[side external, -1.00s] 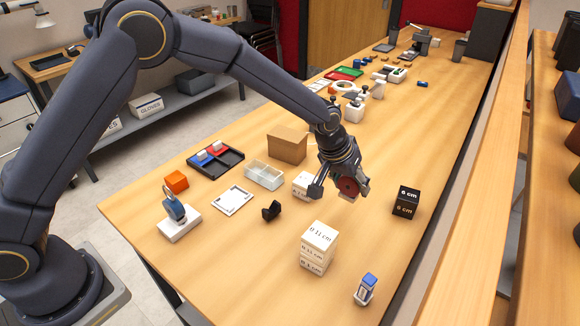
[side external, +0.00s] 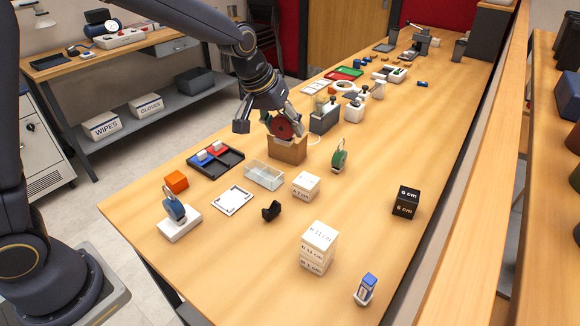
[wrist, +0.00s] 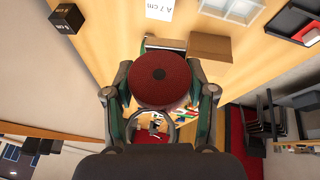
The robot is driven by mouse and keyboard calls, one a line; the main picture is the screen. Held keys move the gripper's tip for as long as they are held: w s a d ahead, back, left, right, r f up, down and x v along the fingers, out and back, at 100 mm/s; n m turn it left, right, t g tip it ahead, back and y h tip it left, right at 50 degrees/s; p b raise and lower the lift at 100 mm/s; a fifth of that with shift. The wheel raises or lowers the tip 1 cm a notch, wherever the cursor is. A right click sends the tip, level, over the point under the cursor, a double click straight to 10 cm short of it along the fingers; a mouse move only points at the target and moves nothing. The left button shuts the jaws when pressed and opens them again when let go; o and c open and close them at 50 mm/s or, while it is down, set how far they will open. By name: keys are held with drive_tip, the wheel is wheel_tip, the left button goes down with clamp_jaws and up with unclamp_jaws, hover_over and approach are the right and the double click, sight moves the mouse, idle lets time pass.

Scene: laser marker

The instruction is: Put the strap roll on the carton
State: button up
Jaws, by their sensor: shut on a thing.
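The strap roll (side external: 284,127) is a dark red disc held in my gripper (side external: 270,122). In the wrist view the roll (wrist: 161,81) sits between the two fingers of my gripper (wrist: 160,95), its round face toward the camera. The carton (side external: 287,151) is a plain brown box standing on the bench. In the side view the roll overlaps the carton's top, and I cannot tell whether they touch. In the wrist view the carton (wrist: 210,47) shows just beyond the roll, up and to the right.
A grey box (side external: 323,117) stands just behind and right of the carton. A green dispenser (side external: 339,156) is to its right. A clear divided tray (side external: 264,175) and a white block (side external: 306,185) lie in front.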

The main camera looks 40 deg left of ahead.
drive_tip(key=w+a+r+n+y, duration=0.1)
drive_tip(key=w+a+r+n, duration=0.15)
drive_tip(key=a, duration=0.75)
drive_tip(key=w+f, duration=0.2)
drive_tip(key=w, duration=0.2)
drive_tip(key=w+f, duration=0.3)
drive_tip(key=w, duration=0.1)
drive_tip(key=w+a+f, duration=0.1)
drive_tip(key=w+f, duration=0.2)
drive_tip(key=w, duration=0.1)
drive_tip(key=shift+a+f, duration=0.1)
drive_tip(key=shift+f, duration=0.1)
drive_tip(key=shift+w+f, duration=0.4)
drive_tip(key=shift+w, duration=0.05)
drive_tip(key=shift+w+f, duration=0.2)
drive_tip(key=shift+f, duration=1.55)
drive_tip(key=shift+f, duration=0.1)
drive_tip(key=o, duration=1.2)
